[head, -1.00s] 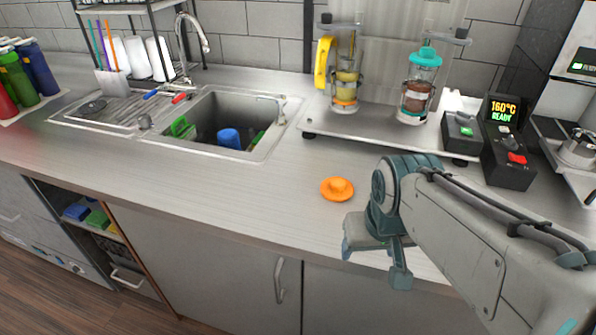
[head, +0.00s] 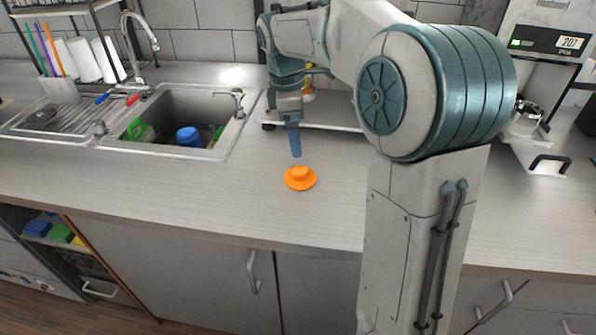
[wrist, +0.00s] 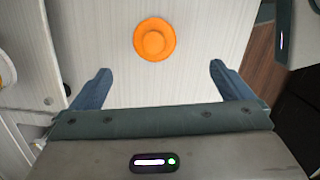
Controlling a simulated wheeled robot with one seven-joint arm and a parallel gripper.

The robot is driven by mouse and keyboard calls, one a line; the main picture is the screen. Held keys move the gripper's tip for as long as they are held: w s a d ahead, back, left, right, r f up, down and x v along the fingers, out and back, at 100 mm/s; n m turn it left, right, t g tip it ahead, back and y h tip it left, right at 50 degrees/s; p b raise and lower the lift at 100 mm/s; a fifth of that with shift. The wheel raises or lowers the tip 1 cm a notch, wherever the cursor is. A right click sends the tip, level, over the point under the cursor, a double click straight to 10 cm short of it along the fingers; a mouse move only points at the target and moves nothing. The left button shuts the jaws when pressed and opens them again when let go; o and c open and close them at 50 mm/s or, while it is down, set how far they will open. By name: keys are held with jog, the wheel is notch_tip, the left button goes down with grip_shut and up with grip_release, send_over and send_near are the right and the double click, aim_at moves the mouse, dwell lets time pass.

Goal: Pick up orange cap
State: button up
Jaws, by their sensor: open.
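The orange cap (head: 300,178) is a round disc with a raised middle. It lies on the light counter, right of and nearer than the sink. In the wrist view the cap (wrist: 154,40) sits beyond the fingertips, roughly centred between them. My gripper (head: 295,152) is just behind and above the cap in the head view, pointing down. In the wrist view my gripper (wrist: 160,72) has its two blue fingers wide apart with nothing between them. The cap is apart from both fingers.
The sink (head: 175,120) with a blue cup (head: 189,136) and green items is at the left. A raised metal platform (head: 335,118) stands behind, mostly hidden by my arm. A machine with a metal pitcher (head: 524,117) is at the right. The counter around the cap is clear.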

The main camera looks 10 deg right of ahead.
aim_at(300, 170)
jog(key=f, duration=0.5)
jog(key=d+f, duration=0.1)
jog(key=f, duration=0.2)
jog(key=shift+w+f, duration=0.15)
jog(key=shift+f, duration=0.15)
jog(key=f, duration=0.4)
jog(key=shift+w+d+f+p, duration=0.1)
jog(key=shift+w+f+p, duration=0.1)
jog(key=shift+w+p, duration=0.15)
jog(key=shift+f, duration=0.35)
jog(key=c, duration=1.1)
